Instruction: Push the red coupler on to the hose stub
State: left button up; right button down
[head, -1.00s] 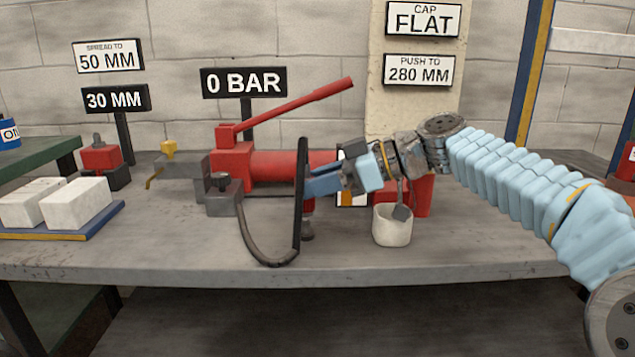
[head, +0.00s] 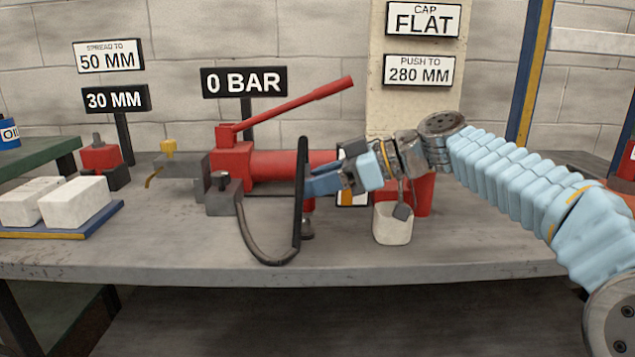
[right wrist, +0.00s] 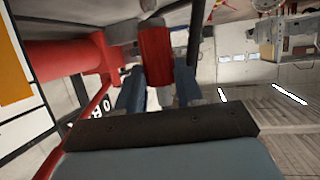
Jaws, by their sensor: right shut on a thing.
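My right gripper (head: 309,185) is shut on the red coupler (head: 309,204), above the front middle of the bench. In the head view only the coupler's lower part shows below the fingers. In the right wrist view the red coupler (right wrist: 155,55) sits between the two blue fingers. A small grey fitting (head: 308,228) shows just under the coupler; it may be the hose stub, and I cannot tell whether they touch. A black hose (head: 262,252) loops from a grey block (head: 223,196) and rises beside the gripper. My left gripper is not in view.
A red pump (head: 265,165) with a raised lever (head: 300,103) stands behind. A pale cup (head: 392,226) stands below my right wrist. White blocks (head: 73,201) lie on a tray at left. The bench's front edge (head: 200,272) is clear. A sign (head: 244,82) reads 0 BAR.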

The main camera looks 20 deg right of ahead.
jog(key=shift+b, duration=0.5)
dwell(1.2)
jog(key=shift+f, duration=0.25)
jog(key=shift+r, duration=0.2)
dwell(0.5)
jog(key=shift+b, duration=0.8)
dwell(1.0)
jog(key=shift+f+b, duration=1.7)
jog(key=shift+b, duration=0.15)
jog(key=c, duration=0.6)
grip_release()
jog(key=shift+r, duration=0.1)
jog(key=shift+c, duration=0.2)
